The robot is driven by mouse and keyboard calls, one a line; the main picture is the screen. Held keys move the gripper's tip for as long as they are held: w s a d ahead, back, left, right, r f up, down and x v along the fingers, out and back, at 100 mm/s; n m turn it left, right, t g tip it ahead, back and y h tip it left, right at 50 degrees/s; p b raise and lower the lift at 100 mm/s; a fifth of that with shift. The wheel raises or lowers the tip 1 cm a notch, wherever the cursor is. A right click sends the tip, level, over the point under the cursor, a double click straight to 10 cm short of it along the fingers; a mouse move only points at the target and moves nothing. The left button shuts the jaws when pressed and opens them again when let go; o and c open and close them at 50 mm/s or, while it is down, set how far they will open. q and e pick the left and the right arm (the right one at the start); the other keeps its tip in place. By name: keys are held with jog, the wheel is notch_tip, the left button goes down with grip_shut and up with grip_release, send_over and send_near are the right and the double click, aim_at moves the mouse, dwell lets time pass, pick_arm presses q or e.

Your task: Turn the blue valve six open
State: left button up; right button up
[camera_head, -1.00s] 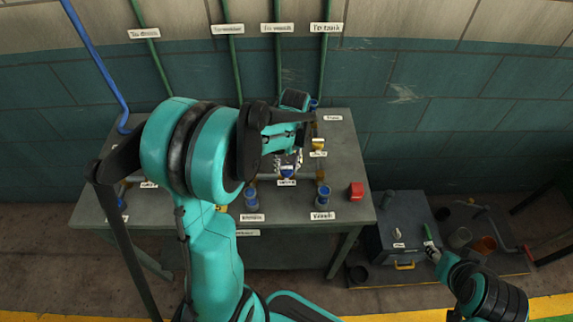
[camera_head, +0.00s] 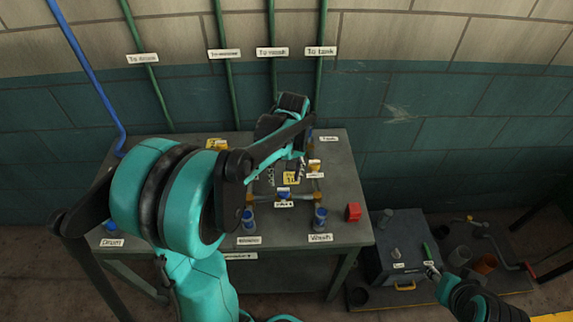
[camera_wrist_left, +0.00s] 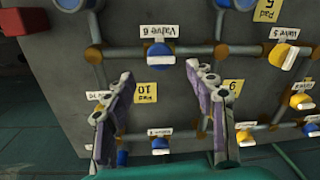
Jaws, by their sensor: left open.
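The blue valve six (camera_head: 285,194) sits on the pipework of the grey bench top, with its label just in front. In the left wrist view, the blue valve (camera_wrist_left: 160,55) has a pale handle bar lying crosswise in the picture, in line with the horizontal pipe. The "Valve 6" label (camera_wrist_left: 160,31) reads upside down there. My left gripper (camera_head: 285,178) is open and empty, its fingers spread just behind the valve in the head view. In the left wrist view the fingertips (camera_wrist_left: 160,74) stand either side of the valve's line, apart from it. My right gripper (camera_head: 434,271) is small at lower right; its jaws are unclear.
Blue valves (camera_head: 320,218) and (camera_head: 248,221) stand at the bench front, with a red block (camera_head: 353,212) to their right. Yellow valves (camera_wrist_left: 302,101) and pipes lie close around the left gripper.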

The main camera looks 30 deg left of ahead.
aim_at(287, 189)
pick_arm(q)
notch_tip(287, 189, up, 6)
jog(key=shift+w+d+r, duration=0.15)
jog(key=shift+d+r, duration=0.05)
dwell(0.4)
jog(key=s+d+f+m+t, duration=0.1)
jog(key=s+d+m+t, duration=0.6)
jog(key=s+d, duration=0.3)
jog(key=shift+s+m+t+h, duration=0.3)
jog(key=shift+s+m+t, duration=0.1)
jog(key=shift+s+m, duration=0.55)
jog(key=shift+f, duration=0.15)
jog(key=shift+c, duration=0.4)
